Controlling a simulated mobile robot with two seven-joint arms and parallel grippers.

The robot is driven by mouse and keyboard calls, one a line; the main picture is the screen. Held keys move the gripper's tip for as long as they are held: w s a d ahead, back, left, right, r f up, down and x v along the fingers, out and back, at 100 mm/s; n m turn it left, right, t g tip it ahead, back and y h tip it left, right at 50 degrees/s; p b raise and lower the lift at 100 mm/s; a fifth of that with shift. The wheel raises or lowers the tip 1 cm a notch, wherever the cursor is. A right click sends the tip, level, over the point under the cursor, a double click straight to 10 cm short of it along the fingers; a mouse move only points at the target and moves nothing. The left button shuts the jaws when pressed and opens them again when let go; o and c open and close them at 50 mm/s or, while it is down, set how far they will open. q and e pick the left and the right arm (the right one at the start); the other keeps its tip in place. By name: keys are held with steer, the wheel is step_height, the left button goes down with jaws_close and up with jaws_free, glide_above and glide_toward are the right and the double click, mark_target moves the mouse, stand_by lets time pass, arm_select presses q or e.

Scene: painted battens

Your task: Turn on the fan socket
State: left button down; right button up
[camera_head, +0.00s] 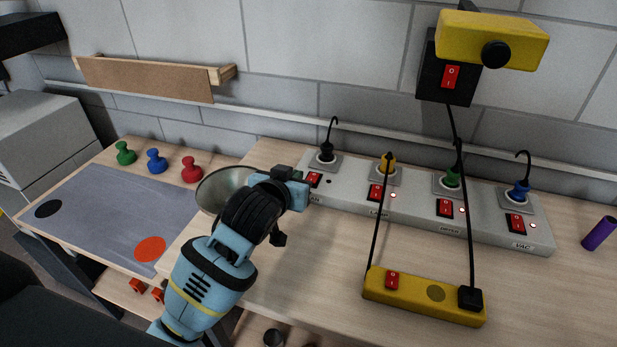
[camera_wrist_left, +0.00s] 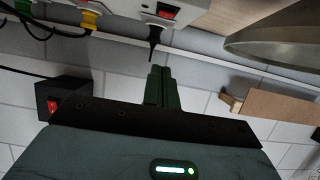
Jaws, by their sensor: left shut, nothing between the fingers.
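The grey power strip (camera_head: 410,208) lies along the back of the bench with several sockets. The fan socket (camera_head: 326,160) is at its left end with a black plug (camera_head: 326,148). Its red switch (camera_head: 314,179) is just in front of it, with a dark dot beside it. In the left wrist view, a red switch (camera_wrist_left: 167,12) and a black plug (camera_wrist_left: 154,34) show at the top. My left gripper (camera_head: 301,190) is shut and empty, close to the fan switch; its fingers also show in the left wrist view (camera_wrist_left: 159,84). My right gripper is not in view.
A metal bowl-shaped lamp shade (camera_head: 219,187) is left of my arm. Further sockets hold yellow, green and blue plugs. A yellow power strip (camera_head: 424,296) lies in front, with cords rising. A purple cylinder (camera_head: 598,233) is at right. Colored knobs stand at left.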

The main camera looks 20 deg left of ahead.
arm_select(q)
glide_above(313, 178)
steer(key=s, duration=0.3)
steer(key=f, duration=0.3)
steer(key=shift+s+a+f, duration=0.1)
steer(key=shift+a+f, duration=0.1)
steer(key=shift+f, duration=0.1)
step_height(313, 178, down, 2)
steer(key=shift+f, duration=0.2)
steer(key=shift+s+f, duration=0.15)
steer(key=shift+f, duration=0.65)
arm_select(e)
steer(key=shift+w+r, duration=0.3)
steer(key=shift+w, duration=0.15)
